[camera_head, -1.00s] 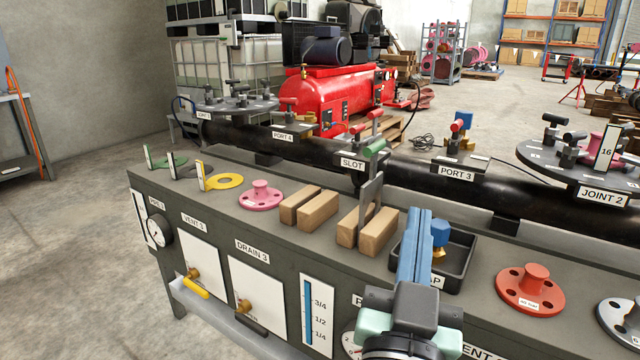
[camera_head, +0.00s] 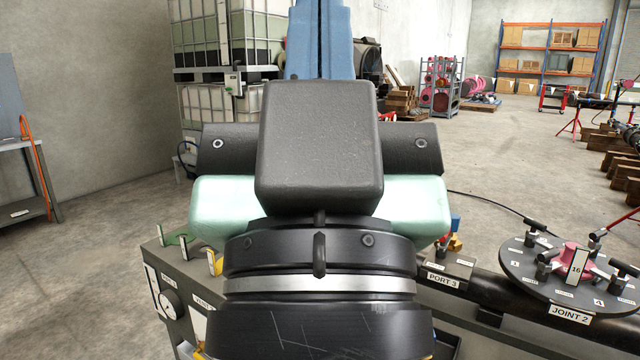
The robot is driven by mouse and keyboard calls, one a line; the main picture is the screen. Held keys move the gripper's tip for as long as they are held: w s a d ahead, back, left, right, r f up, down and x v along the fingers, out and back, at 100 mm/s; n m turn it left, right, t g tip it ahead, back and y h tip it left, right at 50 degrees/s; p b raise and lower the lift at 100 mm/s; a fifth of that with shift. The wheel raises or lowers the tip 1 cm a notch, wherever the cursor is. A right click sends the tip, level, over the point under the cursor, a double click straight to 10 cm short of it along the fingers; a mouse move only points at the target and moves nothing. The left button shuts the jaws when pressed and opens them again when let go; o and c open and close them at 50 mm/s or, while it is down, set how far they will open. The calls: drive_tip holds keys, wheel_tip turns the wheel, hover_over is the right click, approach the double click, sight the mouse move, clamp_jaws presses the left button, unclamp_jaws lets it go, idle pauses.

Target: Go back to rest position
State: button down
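My gripper (camera_head: 320,40) fills the middle of the head view, raised in front of the camera. Its two blue fingers lie side by side with only a thin dark seam between them, so it looks shut. The fingertips are cut off by the top edge, and I see nothing held. The grey and mint gripper body hides most of the bench (camera_head: 157,254) and what stands on it. The disc labelled JOINT 2 (camera_head: 535,290) shows at right, with a pink part and a tag marked 16 on it.
The PORT 3 block (camera_head: 446,268) and a blue-topped fitting (camera_head: 455,226) show just right of my gripper. A gauge (camera_head: 170,304) is on the bench front at left. A side table (camera_head: 22,160) stands far left. Open floor lies behind, with shelving (camera_head: 550,40) at the back right.

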wheel_tip(320, 180, up, 22)
drive_tip(key=p, duration=1.9)
drive_tip(key=shift+f, duration=0.1)
